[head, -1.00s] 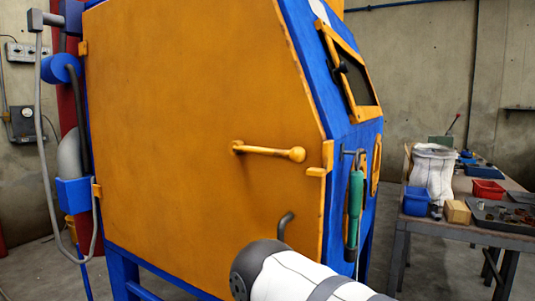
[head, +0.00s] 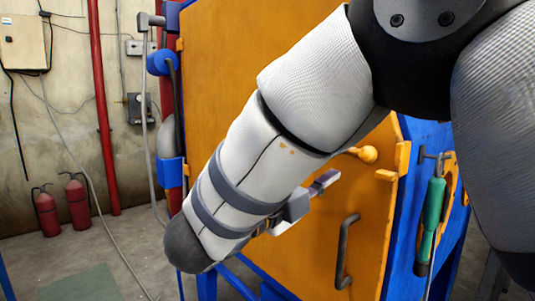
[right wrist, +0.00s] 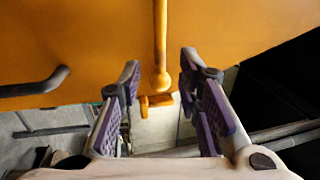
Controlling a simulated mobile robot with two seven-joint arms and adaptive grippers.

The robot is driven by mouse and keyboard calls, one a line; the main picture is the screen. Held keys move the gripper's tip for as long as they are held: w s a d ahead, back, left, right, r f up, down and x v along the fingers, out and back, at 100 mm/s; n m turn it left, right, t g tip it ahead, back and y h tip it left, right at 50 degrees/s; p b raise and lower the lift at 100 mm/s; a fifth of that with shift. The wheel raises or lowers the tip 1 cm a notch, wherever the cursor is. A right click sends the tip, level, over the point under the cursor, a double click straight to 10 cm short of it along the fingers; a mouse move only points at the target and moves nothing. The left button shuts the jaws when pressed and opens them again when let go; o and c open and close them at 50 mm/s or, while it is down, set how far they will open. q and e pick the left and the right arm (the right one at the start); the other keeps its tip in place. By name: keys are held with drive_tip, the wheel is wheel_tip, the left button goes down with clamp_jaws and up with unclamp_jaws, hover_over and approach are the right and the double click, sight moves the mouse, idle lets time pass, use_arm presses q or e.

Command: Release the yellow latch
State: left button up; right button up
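The yellow latch (head: 368,154) is a bar with a ball end on the orange door (head: 225,75) of the blue cabinet. In the head view my right forearm hides most of the bar; the ball end shows. In the right wrist view the latch (right wrist: 160,45) runs straight up and down the picture. My right gripper (head: 322,184) is open and empty in front of the door. In the right wrist view its fingers (right wrist: 160,63) stand on either side of the latch's ball end, with a gap on both sides. My left gripper is out of view.
A dark curved handle (head: 345,252) sticks out of the door below the latch. Yellow catch brackets (head: 402,158) sit at the door's right edge. A green-handled tool (head: 431,220) hangs on the cabinet's blue side. Red fire extinguishers (head: 77,200) stand by the wall at the left.

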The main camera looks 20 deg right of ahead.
drive_tip(key=x, duration=0.4)
drive_tip(key=shift+w+d, duration=0.1)
drive_tip(key=shift+d, duration=0.15)
clamp_jaws()
